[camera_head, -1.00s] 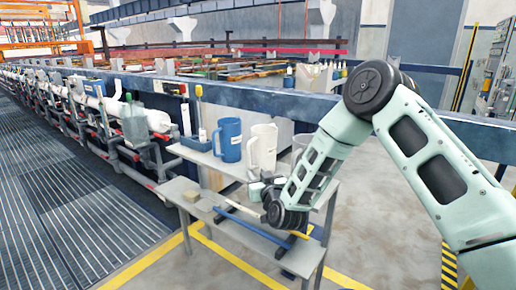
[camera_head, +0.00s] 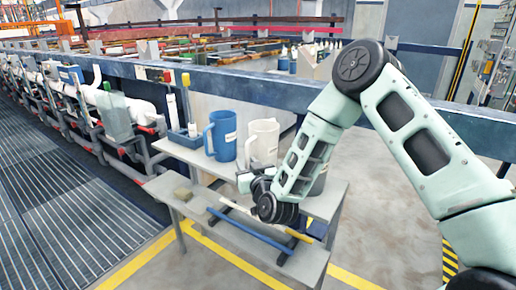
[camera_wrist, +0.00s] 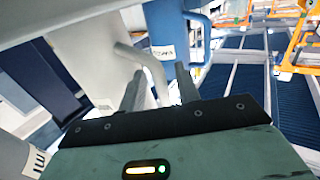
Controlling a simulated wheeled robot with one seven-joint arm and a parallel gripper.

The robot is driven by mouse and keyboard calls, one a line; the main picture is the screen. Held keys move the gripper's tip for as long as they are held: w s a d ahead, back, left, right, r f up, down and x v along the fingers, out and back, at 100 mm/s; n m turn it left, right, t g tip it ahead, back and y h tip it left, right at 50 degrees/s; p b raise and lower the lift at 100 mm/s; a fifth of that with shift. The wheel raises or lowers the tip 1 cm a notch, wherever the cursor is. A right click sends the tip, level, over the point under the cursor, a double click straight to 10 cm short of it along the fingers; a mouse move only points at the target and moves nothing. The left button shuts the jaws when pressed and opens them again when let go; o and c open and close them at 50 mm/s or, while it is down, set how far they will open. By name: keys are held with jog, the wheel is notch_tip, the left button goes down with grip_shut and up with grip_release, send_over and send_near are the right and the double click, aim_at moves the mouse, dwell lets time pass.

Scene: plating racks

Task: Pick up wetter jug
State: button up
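Three jugs stand on the upper shelf of a small grey table: a blue jug (camera_head: 221,136), a white jug (camera_head: 262,142) and a grey one (camera_head: 319,183) partly hidden behind my arm. Their labels are too small or blurred to tell which is the wetter jug. My gripper (camera_head: 248,182) is in front of the white jug, low near the shelf's front edge. In the wrist view my gripper (camera_wrist: 160,88) is open, its fingers pointing at the white jug's handle (camera_wrist: 152,62). The blue jug (camera_wrist: 172,38) is beyond it. Contact with the handle cannot be told.
A blue holder (camera_head: 184,138) with upright bottles or brushes stands left of the jugs. A plating line (camera_head: 95,110) runs along the left. Open floor lies to the right.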

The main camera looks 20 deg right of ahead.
aim_at(247, 143)
jog(key=shift+w, duration=0.1)
grip_shut()
jog(key=shift+r, duration=0.15)
notch_tip(247, 143, up, 10)
jog(key=shift+f+p, duration=0.1)
jog(key=shift+p, duration=0.55)
dwell(0.3)
